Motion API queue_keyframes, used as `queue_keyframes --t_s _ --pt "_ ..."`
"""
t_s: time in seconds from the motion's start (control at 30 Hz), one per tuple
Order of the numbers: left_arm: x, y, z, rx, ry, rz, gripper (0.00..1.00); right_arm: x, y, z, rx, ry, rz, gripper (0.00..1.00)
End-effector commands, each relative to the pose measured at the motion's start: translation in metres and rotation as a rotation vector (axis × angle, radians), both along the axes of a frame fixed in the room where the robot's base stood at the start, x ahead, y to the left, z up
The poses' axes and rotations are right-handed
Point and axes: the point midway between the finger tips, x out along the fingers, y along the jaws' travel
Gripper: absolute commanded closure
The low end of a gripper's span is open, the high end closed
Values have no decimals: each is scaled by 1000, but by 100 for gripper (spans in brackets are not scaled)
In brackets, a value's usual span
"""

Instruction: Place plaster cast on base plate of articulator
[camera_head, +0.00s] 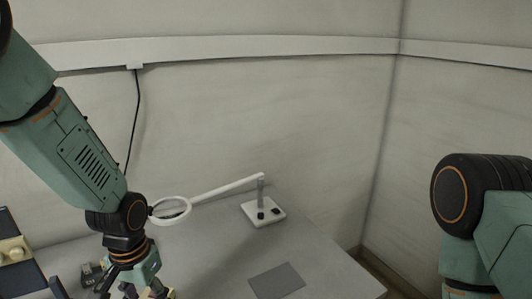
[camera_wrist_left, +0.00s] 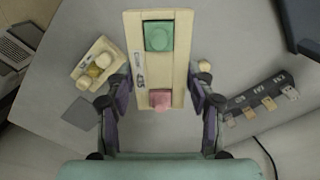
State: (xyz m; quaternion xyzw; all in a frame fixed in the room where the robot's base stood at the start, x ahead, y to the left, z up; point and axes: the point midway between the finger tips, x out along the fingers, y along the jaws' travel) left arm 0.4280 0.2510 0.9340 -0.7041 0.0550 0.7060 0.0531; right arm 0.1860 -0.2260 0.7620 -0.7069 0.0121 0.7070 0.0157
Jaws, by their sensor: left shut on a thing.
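The block carries a green square piece (camera_wrist_left: 159,36) and a pink piece (camera_wrist_left: 160,99). In the head view the left gripper (camera_head: 132,291) is low at the left, its fingertips partly cut off by the bottom edge. A smaller cream piece with yellow knobs (camera_wrist_left: 97,65) lies left of the block in the wrist view. I cannot tell which piece is the plaster cast or the base plate. My right gripper is out of view.
A magnifier lamp (camera_head: 171,209) has a white base (camera_head: 262,211) on the grey table (camera_head: 225,255). A dark grey mat (camera_head: 277,281) lies near the front. A dark rack with several small tags (camera_wrist_left: 262,98) stands right in the wrist view. The table around the mat is clear.

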Motion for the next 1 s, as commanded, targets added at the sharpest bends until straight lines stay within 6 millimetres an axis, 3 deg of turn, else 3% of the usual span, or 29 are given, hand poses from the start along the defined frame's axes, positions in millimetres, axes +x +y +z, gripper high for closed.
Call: queue_keyframes --t_s 0.47,0.7,1.0 --pt "-9 -66 -8 5 -7 173 90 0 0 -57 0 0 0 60" --pt "-2 -70 -6 0 -4 155 90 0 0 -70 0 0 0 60" --pt "-1 -69 -4 0 -4 153 90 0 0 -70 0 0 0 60"
